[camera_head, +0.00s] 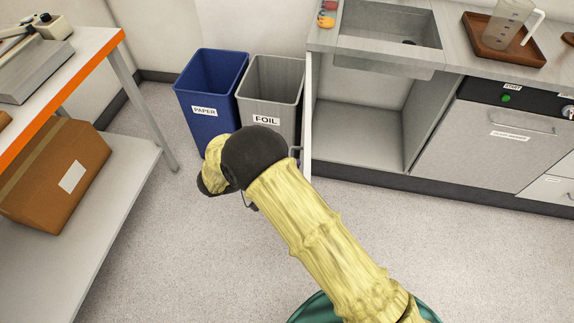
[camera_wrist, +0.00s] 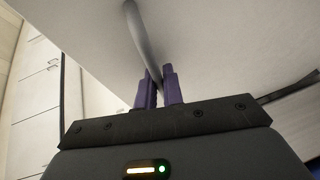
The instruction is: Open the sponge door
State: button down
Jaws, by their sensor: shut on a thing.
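The cabinet door (camera_head: 308,120) under the sink stands swung open, seen nearly edge-on, and no label on it is readable. The cabinet interior (camera_head: 360,135) is exposed and looks empty. The door's grey bar handle (camera_head: 296,153) is on its left side. In the wrist view the handle (camera_wrist: 135,35) runs down between the purple fingers of my gripper (camera_wrist: 159,85), which is shut on it. The pale door panel (camera_wrist: 230,35) fills the upper part of that view. In the head view my arm hides the gripper's fingers.
A blue paper bin (camera_head: 208,90) and a grey foil bin (camera_head: 268,85) stand left of the door. A shelf table (camera_head: 118,75) with a cardboard box (camera_head: 60,170) is at left. A dishwasher (camera_head: 500,140) is right of the cabinet. Floor in front of it is clear.

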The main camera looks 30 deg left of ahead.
jog(key=shift+s+d+f, duration=0.1)
jog(key=shift+f, duration=0.05)
jog(key=c, duration=1.8)
grip_release()
jog(key=v, duration=1.7)
jog(key=shift+s+a+b, duration=0.1)
jog(key=shift+a+b, duration=0.15)
jog(key=shift+b, duration=0.05)
